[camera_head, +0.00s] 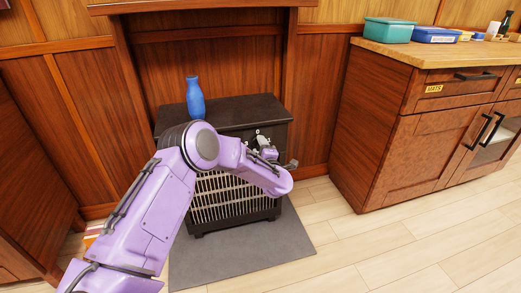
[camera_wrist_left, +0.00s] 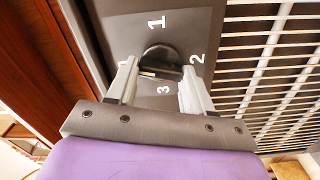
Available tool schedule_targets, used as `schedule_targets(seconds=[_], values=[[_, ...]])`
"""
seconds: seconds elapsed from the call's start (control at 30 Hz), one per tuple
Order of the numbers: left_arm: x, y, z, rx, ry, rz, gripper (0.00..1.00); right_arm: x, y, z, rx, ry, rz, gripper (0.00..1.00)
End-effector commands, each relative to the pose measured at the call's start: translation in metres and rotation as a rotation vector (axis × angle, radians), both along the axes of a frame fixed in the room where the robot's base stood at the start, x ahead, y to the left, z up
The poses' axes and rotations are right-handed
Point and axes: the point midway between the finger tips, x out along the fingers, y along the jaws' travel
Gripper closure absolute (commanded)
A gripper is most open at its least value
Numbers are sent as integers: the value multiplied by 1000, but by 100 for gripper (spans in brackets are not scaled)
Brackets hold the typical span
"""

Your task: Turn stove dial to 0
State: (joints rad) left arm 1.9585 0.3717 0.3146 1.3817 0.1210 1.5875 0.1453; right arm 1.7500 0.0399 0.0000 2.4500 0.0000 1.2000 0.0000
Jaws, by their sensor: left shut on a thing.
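The black stove (camera_head: 229,113) stands against the wooden wall, with a barred grille on its front. Its round black dial (camera_wrist_left: 161,60) shows in the left wrist view, on a dark panel with white numerals 1, 2 and 3 around it. The mark on the dial's left is partly hidden by a finger, and I cannot tell where the dial points. My left gripper (camera_wrist_left: 153,92) is shut on the dial, a finger on each side. In the head view this gripper (camera_head: 268,152) is at the stove's upper front and hides most of the dial. My right gripper is out of view.
A blue vase (camera_head: 195,98) stands on top of the stove. A grey mat (camera_head: 245,248) lies beneath it. To the right is a wooden cabinet (camera_head: 420,125) with a green box (camera_head: 389,31) and a blue box (camera_head: 436,35) on top. The floor between is clear.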

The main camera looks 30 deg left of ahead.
Motion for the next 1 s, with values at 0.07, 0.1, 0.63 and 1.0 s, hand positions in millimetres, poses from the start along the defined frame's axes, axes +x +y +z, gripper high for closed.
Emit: schedule_targets(seconds=[0.07,0.1,0.63,1.0], values=[[-1,1,-2,-39,-42,4,79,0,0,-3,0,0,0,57],[-1,1,-3,-57,-63,4,79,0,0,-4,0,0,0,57],[-1,1,-2,-187,-216,4,79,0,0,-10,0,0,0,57],[-1,1,-2,-192,-223,3,79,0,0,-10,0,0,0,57]])
